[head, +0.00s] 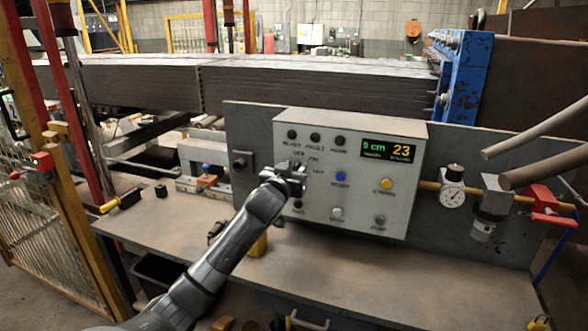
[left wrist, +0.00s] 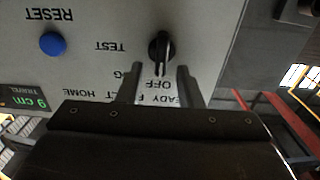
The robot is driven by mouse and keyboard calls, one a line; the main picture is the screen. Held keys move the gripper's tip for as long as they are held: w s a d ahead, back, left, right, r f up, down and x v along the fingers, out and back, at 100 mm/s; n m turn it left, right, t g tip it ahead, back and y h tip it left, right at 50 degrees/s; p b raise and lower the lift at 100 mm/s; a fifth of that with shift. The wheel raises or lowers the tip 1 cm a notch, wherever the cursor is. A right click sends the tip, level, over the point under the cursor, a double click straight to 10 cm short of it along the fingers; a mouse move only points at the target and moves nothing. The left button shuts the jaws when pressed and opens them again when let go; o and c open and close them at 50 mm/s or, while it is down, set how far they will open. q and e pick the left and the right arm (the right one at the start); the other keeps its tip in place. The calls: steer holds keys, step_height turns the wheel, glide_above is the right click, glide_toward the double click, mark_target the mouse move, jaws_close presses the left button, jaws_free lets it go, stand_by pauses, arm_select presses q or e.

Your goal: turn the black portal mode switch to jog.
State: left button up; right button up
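The black mode switch (left wrist: 161,47) is on the grey control panel (head: 420,150). In the left wrist view, which is upside down, its pointer lies toward the OFF label, with a partly covered JOG label and TEST beside it. My left gripper (head: 292,178) is at the panel's left half and hides the switch in the head view. In the left wrist view the left gripper (left wrist: 157,69) is open, one finger on each side of the switch's pointer end. Whether the fingers touch it cannot be told. My right gripper is not in view.
The panel also has a lit display (head: 388,150), a blue RESET button (head: 340,177), a yellow button (head: 386,183) and several other knobs and lamps. A bench (head: 400,275) lies below. A gauge (head: 452,188) and red valve (head: 545,200) are to the right.

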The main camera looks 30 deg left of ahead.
arm_select(q)
steer(key=shift+c, duration=0.2)
jaws_close()
steer(key=shift+d+r+m+p, duration=0.1)
steer(key=shift+d+m+p, duration=0.05)
steer(key=shift+m+p, duration=0.65)
steer(key=m+p, duration=0.2)
steer(key=m, duration=0.1)
steer(key=shift+w+d, duration=0.1)
steer(key=shift+d, duration=0.15)
steer(key=shift+d+f+m+p, duration=0.2)
steer(key=shift+m+p, duration=0.3)
steer(key=shift+m, duration=0.6)
steer(key=shift+d+f+m+p, duration=0.15)
steer(key=shift+m+p, duration=0.35)
steer(key=shift+m, duration=0.6)
steer(key=shift+a, duration=0.1)
